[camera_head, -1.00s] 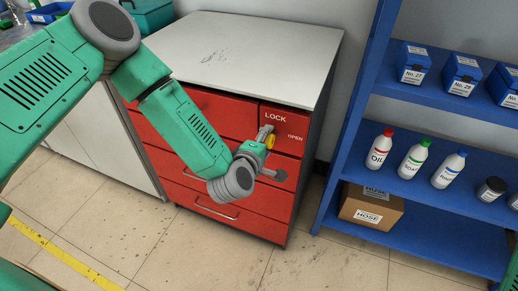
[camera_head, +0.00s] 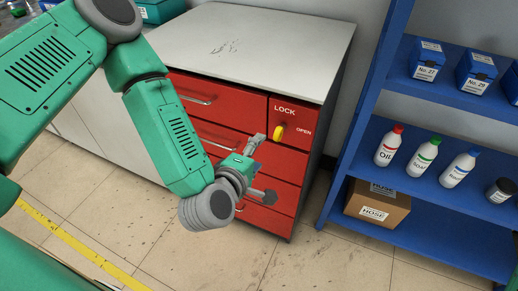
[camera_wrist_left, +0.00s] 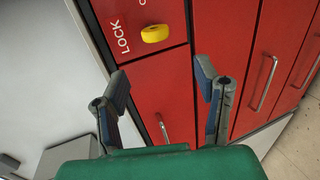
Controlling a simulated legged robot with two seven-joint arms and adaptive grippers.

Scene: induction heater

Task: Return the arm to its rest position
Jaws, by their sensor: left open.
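My left arm comes in from the left in the head view. Its gripper (camera_head: 262,169) is open and empty, in front of the red drawers. The yellow knob (camera_head: 279,132) sits on the drawer panel between the words LOCK and OPEN, just beyond the upper finger. In the left wrist view, the two fingers of my gripper (camera_wrist_left: 160,80) are spread wide with nothing between them. The knob (camera_wrist_left: 154,33) shows ahead of them, apart from both fingers. The right gripper is not in view.
The red drawer cabinet (camera_head: 262,218) has a bare light top (camera_head: 250,50). A blue shelf unit (camera_head: 372,130) at the right holds bottles (camera_head: 422,158), blue boxes (camera_head: 476,72) and a cardboard box (camera_head: 375,207). The tiled floor (camera_head: 300,262) in front is clear.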

